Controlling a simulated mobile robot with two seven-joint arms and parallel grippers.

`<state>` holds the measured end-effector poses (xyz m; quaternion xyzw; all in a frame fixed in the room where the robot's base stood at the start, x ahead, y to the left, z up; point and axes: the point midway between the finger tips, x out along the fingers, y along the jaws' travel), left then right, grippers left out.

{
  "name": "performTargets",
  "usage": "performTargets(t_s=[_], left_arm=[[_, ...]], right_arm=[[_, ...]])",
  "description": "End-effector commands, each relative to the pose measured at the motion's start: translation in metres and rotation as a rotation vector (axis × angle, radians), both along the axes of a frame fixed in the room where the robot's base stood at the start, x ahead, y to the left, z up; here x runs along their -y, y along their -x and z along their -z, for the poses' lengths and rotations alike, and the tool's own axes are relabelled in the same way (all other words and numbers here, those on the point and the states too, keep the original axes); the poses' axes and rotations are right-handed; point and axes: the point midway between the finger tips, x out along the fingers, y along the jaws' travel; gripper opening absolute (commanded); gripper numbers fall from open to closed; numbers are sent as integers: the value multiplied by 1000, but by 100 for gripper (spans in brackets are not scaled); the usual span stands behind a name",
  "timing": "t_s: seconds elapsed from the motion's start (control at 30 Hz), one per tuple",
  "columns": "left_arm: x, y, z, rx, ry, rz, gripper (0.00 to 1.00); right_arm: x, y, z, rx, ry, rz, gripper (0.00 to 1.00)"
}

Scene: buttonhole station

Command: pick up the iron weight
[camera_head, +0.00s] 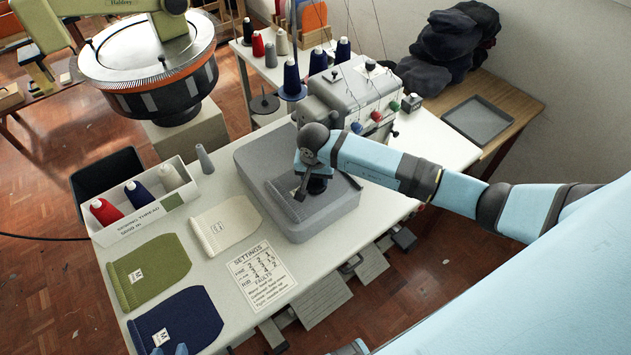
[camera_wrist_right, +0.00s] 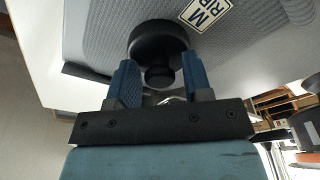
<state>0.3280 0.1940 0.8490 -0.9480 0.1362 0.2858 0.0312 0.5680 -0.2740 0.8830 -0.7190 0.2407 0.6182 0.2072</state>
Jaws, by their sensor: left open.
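The iron weight, a black round disc with a small knob, sits on a grey knitted piece (camera_wrist_right: 95,30) in the right wrist view (camera_wrist_right: 158,40). In the head view its dark edge (camera_head: 318,186) shows beneath my right gripper (camera_head: 311,172), on the grey raised block (camera_head: 330,213). In the wrist view my right gripper (camera_wrist_right: 160,82) has its two blue fingers on either side of the knob, apart, with a narrow gap visible at the right finger. My left gripper (camera_head: 169,350) shows only its blue fingertips at the bottom edge, over the navy knitted piece (camera_head: 190,318).
Cream (camera_head: 224,226) and olive (camera_head: 146,272) knitted pieces and a settings sheet (camera_head: 261,274) lie on the white table. A thread box (camera_head: 150,222) and a grey cone (camera_head: 204,159) stand left. A machine with thread spools (camera_head: 350,88) stands behind the block.

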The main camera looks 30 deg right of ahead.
Motion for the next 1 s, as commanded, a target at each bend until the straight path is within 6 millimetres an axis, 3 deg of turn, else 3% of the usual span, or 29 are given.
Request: performTargets(t_s=[0.03, 0.17, 0.2, 0.47, 0.67, 0.87, 1.0], left_arm=[[0, 0, 0, 0, 0, 0, 43], [0, 0, -1, 1, 0, 0, 43], [0, 0, -1, 1, 0, 0, 43], [0, 0, -1, 2, 1, 0, 43], [0, 0, 1, 2, 1, 1, 43], [1, 0, 6, 2, 1, 1, 43], [1, 0, 12, 2, 1, 1, 43]], right_arm=[[0, 0, 0, 0, 0, 0, 32], [0, 0, 0, -1, 1, 0, 2], [0, 0, 0, -1, 0, 0, 0], [0, 0, -1, -1, 1, 0, 0], [1, -1, -13, 2, 1, -1, 0], [1, -2, -52, 6, 1, -1, 0], [1, -2, -94, 8, 3, -2, 0]])
